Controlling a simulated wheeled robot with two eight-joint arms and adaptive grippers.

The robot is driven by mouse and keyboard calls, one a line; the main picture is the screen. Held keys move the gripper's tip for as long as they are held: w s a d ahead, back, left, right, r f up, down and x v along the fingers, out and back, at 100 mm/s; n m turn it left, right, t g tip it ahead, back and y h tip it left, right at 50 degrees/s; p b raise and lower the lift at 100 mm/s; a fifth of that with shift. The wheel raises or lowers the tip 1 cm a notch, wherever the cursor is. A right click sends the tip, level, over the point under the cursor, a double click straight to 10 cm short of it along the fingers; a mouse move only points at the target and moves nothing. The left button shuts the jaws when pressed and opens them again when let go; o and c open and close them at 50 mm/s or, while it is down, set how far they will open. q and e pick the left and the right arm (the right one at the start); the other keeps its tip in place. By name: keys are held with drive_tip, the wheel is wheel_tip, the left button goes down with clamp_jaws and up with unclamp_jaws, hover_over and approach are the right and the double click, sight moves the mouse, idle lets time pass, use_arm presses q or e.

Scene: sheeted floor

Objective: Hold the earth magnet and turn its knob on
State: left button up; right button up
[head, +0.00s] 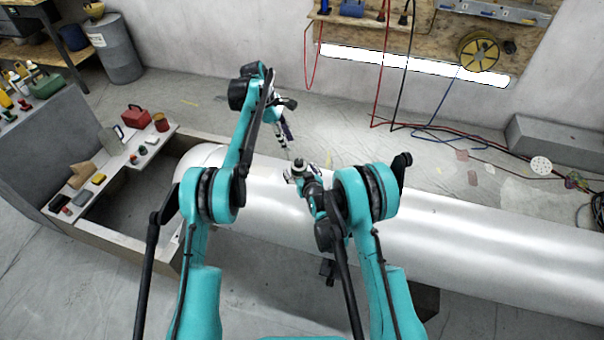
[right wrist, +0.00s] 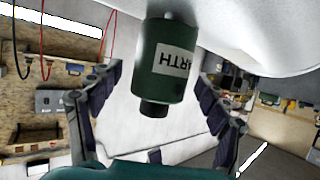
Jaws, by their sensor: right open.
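The earth magnet (right wrist: 165,65) is a dark green cylinder with a white label, upside down in the right wrist view, and a black knob (right wrist: 154,109) at its end. It stands on the pale pipe (head: 450,230). In the right wrist view, my right gripper (right wrist: 161,75) is open, one finger on each side of the magnet, with gaps showing. In the head view, my right gripper (head: 299,172) is over the pipe, and I cannot make out the magnet there. My left gripper (head: 285,138) is higher, behind the pipe's top; its finger opening is unclear.
A tray-like bench (head: 95,195) with several small items stands at the left, by the pipe's end. Cables (head: 420,130) hang from the wall board and run along the floor at the right. The pipe's right half is clear.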

sight(299, 161)
drive_tip(key=shift+x, duration=2.3)
drive_tip(key=c, duration=1.6)
use_arm(q)
drive_tip(key=o, duration=0.4)
drive_tip(key=shift+d, duration=0.1)
drive_tip(key=shift+c, duration=0.2)
use_arm(e)
drive_tip(key=shift+c, duration=0.2)
drive_tip(key=shift+d, duration=0.1)
drive_tip(key=shift+c, duration=0.2)
use_arm(q)
drive_tip(key=d+r+y, duration=0.3)
drive_tip(key=d+y, duration=0.1)
drive_tip(key=shift+n+t, duration=0.3)
drive_tip(key=f, duration=1.1)
drive_tip(key=shift+s+a+f, duration=0.1)
drive_tip(key=shift+s+f, duration=0.25)
drive_tip(key=shift+f, duration=0.05)
use_arm(e)
drive_tip(key=shift+c, duration=0.2)
